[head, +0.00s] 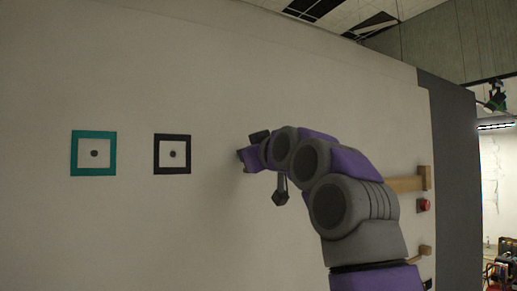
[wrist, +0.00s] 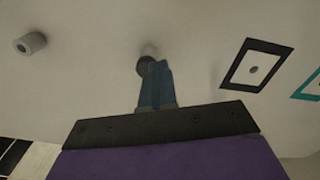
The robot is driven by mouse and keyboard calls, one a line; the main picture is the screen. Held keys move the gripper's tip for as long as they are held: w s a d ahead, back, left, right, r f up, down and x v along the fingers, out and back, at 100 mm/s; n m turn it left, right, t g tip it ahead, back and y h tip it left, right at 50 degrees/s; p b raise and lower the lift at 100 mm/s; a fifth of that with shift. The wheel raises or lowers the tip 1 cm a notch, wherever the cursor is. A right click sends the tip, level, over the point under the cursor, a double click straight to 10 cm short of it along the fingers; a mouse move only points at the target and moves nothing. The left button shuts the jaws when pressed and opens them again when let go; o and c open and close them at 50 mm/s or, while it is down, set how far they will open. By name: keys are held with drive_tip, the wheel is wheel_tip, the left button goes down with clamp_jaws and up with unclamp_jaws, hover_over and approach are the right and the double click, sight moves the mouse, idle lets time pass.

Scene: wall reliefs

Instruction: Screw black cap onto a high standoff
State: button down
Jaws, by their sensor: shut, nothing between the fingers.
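My gripper (wrist: 152,64) reaches toward the pale wall in the wrist view, its blue-grey fingers together. At the fingertips is a dark round piece (wrist: 143,68), which looks like the black cap. Behind it a pale stub (wrist: 150,49), likely a standoff, stands on the wall. The fingers partly cover the dark piece, so I cannot tell whether it touches the stub or is threaded on it. A second grey cylinder (wrist: 31,43) with a dark centre stands to the left. In the head view my gripper (head: 243,156) is close to the wall and its tips are mostly hidden.
A black square frame (head: 172,136) and a teal square frame (head: 78,152), each around a dark dot, are on the wall left of my arm. Wooden pieces (head: 408,184) and a red button (head: 423,205) project at the right. The wall at left is otherwise clear.

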drive_tip(key=m, duration=0.1)
drive_tip(key=m+p, duration=0.1)
drive_tip(key=m, duration=0.1)
drive_tip(key=shift+w+a+r, duration=0.15)
drive_tip(key=shift+w, duration=0.2)
